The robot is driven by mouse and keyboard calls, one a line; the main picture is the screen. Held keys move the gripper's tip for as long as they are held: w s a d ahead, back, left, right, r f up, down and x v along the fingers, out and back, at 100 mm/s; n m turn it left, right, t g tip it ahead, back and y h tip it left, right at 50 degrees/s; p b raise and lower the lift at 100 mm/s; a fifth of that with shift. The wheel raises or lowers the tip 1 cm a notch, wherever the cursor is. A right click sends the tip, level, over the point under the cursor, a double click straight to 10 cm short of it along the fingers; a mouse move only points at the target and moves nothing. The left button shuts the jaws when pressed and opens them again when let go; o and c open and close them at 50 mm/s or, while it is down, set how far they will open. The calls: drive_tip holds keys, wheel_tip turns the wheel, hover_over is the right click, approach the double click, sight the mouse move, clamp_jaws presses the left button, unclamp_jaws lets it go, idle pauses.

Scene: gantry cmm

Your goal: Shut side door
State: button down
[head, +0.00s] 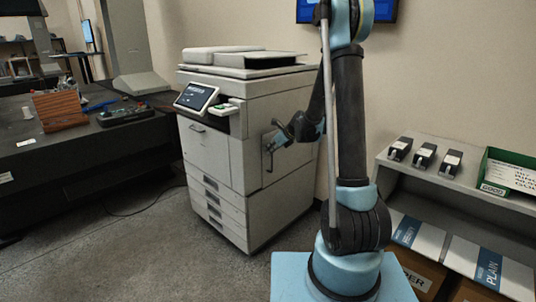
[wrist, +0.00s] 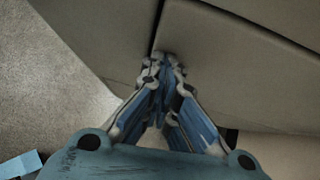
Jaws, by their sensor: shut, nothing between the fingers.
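The side door (head: 284,165) is on the right flank of the white copier (head: 215,160). A dark outline runs down its left edge in the head view; my arm covers part of it. My gripper (head: 268,146) is at this edge, pointing at the flank. In the wrist view my gripper (wrist: 162,64) is shut and empty, its tips at the lower end of a dark seam between two pale panels (wrist: 225,60). The tips look very close to the panels, but I cannot tell whether they touch. How far the door stands open, if at all, is unclear.
A dark desk (head: 85,160) with an orange rack (head: 59,110) stands left of the copier. A shelf (head: 455,190) with black devices and a green box (head: 508,172) stands at the right. Grey floor (head: 150,240) is open in front, with a cable near the desk.

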drive_tip(key=shift+w+a+r, duration=0.15)
drive_tip(key=shift+w+a, duration=0.2)
drive_tip(key=shift+a, duration=0.1)
drive_tip(key=s+d+r+n+h, duration=0.1)
drive_tip(key=s+d+r+n, duration=0.2)
drive_tip(key=s+d+r, duration=0.45)
drive_tip(key=s+d+r+n+h, duration=0.15)
drive_tip(key=s+d+n, duration=0.25)
drive_tip(key=s, duration=0.7)
drive_tip(key=s+d+f+n+g+h, duration=0.1)
drive_tip(key=s+d+n, duration=0.2)
drive_tip(key=s+n, duration=0.3)
drive_tip(key=s+d+f+n+g+h, duration=0.1)
drive_tip(key=s+d+n, duration=0.3)
drive_tip(key=s, duration=0.9)
drive_tip(key=s+d+f+n+g+h, duration=0.1)
drive_tip(key=s+d+f+n+h, duration=0.1)
drive_tip(key=s+n, duration=0.6)
drive_tip(key=shift+s+d+f+n+h, duration=0.35)
drive_tip(key=shift+s+d+f, duration=0.35)
drive_tip(key=shift+d, duration=0.25)
